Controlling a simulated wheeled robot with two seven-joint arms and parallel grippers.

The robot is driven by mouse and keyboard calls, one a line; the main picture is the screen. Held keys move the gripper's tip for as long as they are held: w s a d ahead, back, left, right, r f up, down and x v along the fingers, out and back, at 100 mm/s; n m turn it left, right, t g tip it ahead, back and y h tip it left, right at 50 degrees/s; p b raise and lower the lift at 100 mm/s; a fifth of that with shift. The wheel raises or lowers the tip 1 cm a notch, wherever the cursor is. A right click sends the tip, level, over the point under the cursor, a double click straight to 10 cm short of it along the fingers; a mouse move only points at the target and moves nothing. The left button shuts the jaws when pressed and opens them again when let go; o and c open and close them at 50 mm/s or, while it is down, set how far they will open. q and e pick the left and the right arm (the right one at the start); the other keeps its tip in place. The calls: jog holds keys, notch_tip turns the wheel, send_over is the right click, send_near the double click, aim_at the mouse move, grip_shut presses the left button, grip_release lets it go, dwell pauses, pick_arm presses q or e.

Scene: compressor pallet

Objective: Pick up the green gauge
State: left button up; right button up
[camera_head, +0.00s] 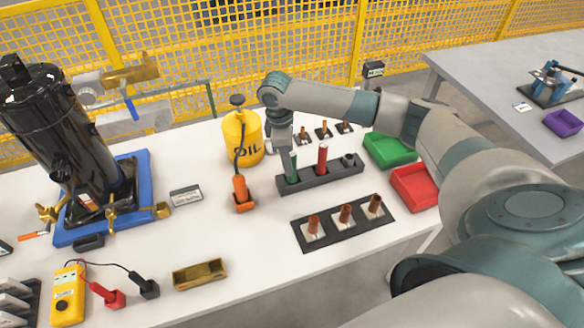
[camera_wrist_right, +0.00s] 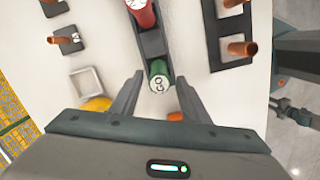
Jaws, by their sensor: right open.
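The green gauge (camera_head: 291,168) stands upright in the left end of a dark grey holder (camera_head: 312,180) on the white table. In the right wrist view its round top, marked "GO", shows as the green gauge (camera_wrist_right: 158,80). My right gripper (camera_head: 284,150) is above it at the holder's left end. In the wrist view the open fingers of my right gripper (camera_wrist_right: 158,92) lie on both sides of the gauge's top, with visible gaps. A red gauge (camera_head: 322,158) stands in the same holder; its top shows in the wrist view (camera_wrist_right: 140,10). My left gripper is out of view.
A yellow oil can (camera_head: 243,136) with an orange-tipped hose (camera_head: 241,190) stands close left of the holder. A dark tray with copper pieces (camera_head: 338,239) lies in front. Green (camera_head: 389,149) and red (camera_head: 411,190) bins are at right.

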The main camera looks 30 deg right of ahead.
jog(key=shift+s+d+f+p, duration=0.1)
jog(key=shift+d+f+p, duration=0.15)
jog(key=shift+f, duration=0.75)
jog(key=shift+s+d+f+p, duration=0.1)
jog(key=shift+d+f+p, duration=0.15)
jog(key=shift+f, duration=0.75)
grip_shut()
